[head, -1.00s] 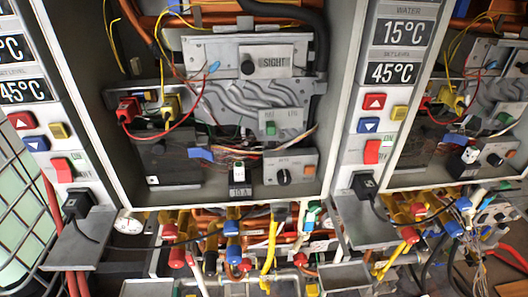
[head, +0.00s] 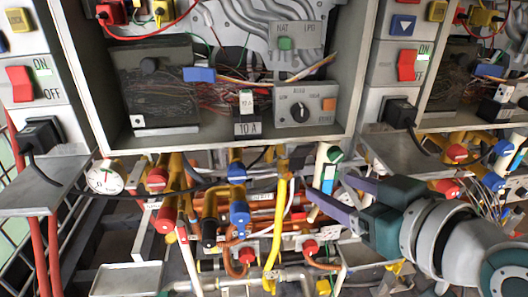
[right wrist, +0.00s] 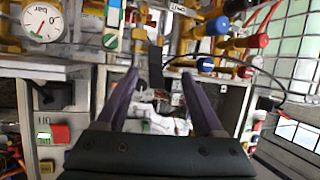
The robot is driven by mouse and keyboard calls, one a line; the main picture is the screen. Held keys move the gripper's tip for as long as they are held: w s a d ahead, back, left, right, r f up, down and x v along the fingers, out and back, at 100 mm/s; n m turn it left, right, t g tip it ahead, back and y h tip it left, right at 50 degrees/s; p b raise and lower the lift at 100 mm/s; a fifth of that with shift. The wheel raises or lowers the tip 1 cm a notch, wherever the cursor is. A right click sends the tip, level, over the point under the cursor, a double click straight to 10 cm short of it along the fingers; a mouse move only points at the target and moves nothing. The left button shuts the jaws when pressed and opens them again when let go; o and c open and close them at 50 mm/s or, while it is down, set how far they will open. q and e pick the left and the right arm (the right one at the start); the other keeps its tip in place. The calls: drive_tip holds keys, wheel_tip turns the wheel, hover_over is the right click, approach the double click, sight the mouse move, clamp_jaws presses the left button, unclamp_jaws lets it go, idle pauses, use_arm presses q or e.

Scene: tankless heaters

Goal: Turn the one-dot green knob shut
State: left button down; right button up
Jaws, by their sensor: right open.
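A green knob (head: 334,154) sits on a white valve body (head: 325,172) with a blue stripe, below the middle heater's cabinet. A green knob on a white body also shows in the right wrist view (right wrist: 110,41), left of the fingers. I cannot make out dots on it. My right gripper (head: 325,182) comes in from the right, its two purple fingers apart, with tips close to the white valve body. I cannot tell whether they touch it. In the right wrist view the gripper (right wrist: 159,75) is open with nothing held between the fingers. My left gripper is not in view.
Yellow-handled, red and blue valves (head: 239,212) crowd the pipes left of the green knob. A yellow hose (head: 279,220) hangs close beside it. The cabinet's bottom edge (head: 230,144) is just above, and a grey shelf (head: 395,150) juts out at right. A pressure gauge (head: 105,177) is at left.

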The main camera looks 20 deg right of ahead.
sight(338, 158)
drive_tip(key=w+d+f+m+t+h+b, duration=0.3)
drive_tip(key=d+f+t+h+b, duration=0.1)
drive_tip(key=d+f+b, duration=0.25)
drive_tip(key=shift+h, duration=0.4)
drive_tip(key=x, duration=0.6)
drive_tip(key=r+x, duration=0.1)
drive_tip(key=x, duration=0.2)
drive_tip(key=shift+w+d, duration=0.2)
drive_tip(key=shift+d, duration=0.2)
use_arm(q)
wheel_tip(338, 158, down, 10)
use_arm(e)
drive_tip(key=shift+c, duration=1.4)
clamp_jaws()
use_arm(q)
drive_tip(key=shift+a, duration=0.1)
